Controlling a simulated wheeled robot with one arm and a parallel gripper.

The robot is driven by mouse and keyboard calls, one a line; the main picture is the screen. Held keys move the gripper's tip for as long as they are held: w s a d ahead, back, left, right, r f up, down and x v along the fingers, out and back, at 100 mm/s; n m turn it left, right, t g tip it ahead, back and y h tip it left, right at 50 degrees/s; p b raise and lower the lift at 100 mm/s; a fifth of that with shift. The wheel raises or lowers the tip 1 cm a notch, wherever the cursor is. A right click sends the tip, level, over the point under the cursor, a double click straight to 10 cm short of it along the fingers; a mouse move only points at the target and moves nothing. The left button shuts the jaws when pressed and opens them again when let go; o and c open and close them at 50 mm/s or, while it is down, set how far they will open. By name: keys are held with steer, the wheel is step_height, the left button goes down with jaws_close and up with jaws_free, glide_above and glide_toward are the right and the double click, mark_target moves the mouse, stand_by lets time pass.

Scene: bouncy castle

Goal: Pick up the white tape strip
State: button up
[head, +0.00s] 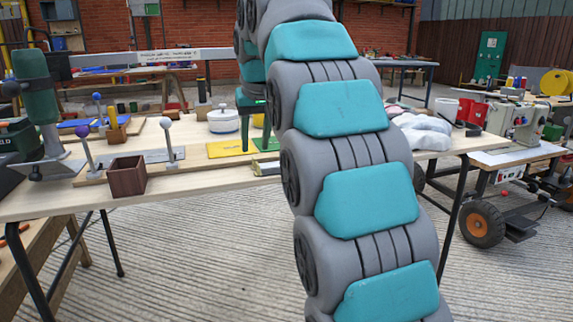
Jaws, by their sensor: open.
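My arm of grey and teal links rises through the middle of the view and bends over at the top. My gripper (255,138) points down over the wooden table (215,184), with its dark green fingers apart, and looks empty. A yellow sheet (227,149) and a green piece (267,144) lie close to its fingertips. I cannot make out a white tape strip with certainty. A small pale and dark flat item (268,167) lies near the table's front edge, just below the gripper, partly hidden by my arm.
A brown open box (127,177), a board with ball-topped pegs (171,150) and a green drill-press-like tool (36,95) stand at left. A white round pot (223,121) is left of the gripper.

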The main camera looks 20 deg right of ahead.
mark_target(254, 158)
steer(key=x, duration=0.4)
steer(key=shift+f, duration=0.1)
jaws_close()
stand_by(0.4)
